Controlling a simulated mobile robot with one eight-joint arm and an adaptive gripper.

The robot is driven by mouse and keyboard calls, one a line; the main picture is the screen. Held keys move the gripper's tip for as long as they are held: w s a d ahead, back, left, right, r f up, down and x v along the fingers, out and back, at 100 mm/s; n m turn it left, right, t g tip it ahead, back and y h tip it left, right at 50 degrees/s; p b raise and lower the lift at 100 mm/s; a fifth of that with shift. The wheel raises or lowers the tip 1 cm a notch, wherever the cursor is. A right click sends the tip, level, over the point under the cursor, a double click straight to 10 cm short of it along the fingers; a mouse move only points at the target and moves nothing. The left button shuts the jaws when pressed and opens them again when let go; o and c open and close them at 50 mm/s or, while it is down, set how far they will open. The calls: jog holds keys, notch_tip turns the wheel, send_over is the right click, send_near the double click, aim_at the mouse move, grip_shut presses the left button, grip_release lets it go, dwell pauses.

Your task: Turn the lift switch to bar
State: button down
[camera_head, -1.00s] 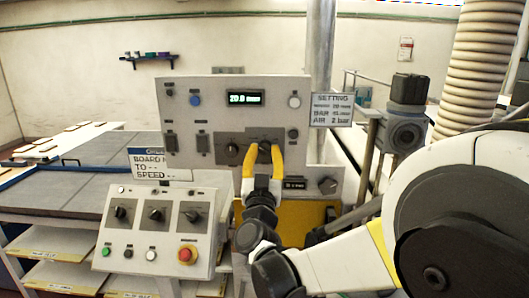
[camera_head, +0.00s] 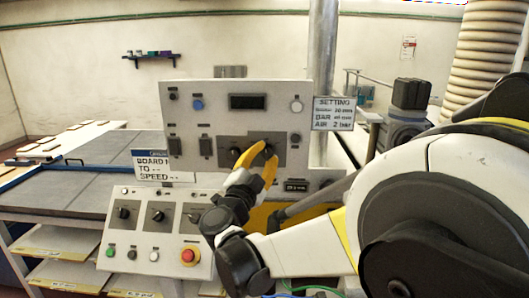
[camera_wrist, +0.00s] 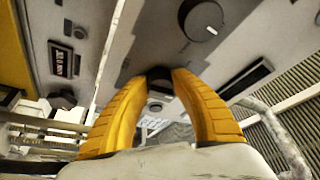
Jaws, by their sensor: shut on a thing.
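My gripper (camera_head: 264,150), with yellow fingers, is at the grey plate on the upright control panel (camera_head: 220,92). It is shut on a black knob, the right one of two on that plate, and is tilted. The fingers mostly hide this knob in the head view; its dark end shows between the fingertips in the wrist view (camera_wrist: 158,74). The plate's left knob (camera_head: 235,152) is free, beside the left finger. The knob labels are too small to read, so I cannot tell the lift switch by name. The panel's display (camera_head: 248,102) is dark.
A lower sloped console (camera_head: 150,245) carries several black knobs, buttons and a red emergency stop (camera_head: 189,256). A setting sign (camera_head: 333,114) hangs right of the panel. A board sign (camera_head: 165,164) stands at its left. My arm fills the right foreground.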

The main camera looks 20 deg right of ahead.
jog(key=m+g+p, duration=0.1)
jog(key=m, duration=0.1)
jog(key=m+g+p, duration=0.1)
jog(key=m, duration=0.1)
jog(key=m+p, duration=0.1)
jog(key=m, duration=0.2)
jog(key=shift+r+g, duration=0.35)
jog(key=shift+g, duration=0.05)
jog(key=m+p, duration=0.1)
jog(key=m, duration=0.1)
jog(key=m+g+y+p, duration=0.1)
jog(key=m+p, duration=0.1)
jog(key=m, duration=0.1)
jog(key=shift+y, duration=0.3)
jog(key=c, duration=1)
grip_release()
jog(key=shift+w, duration=0.1)
jog(key=shift+a, duration=0.1)
jog(key=v, duration=1.2)
jog(key=shift+r, duration=0.2)
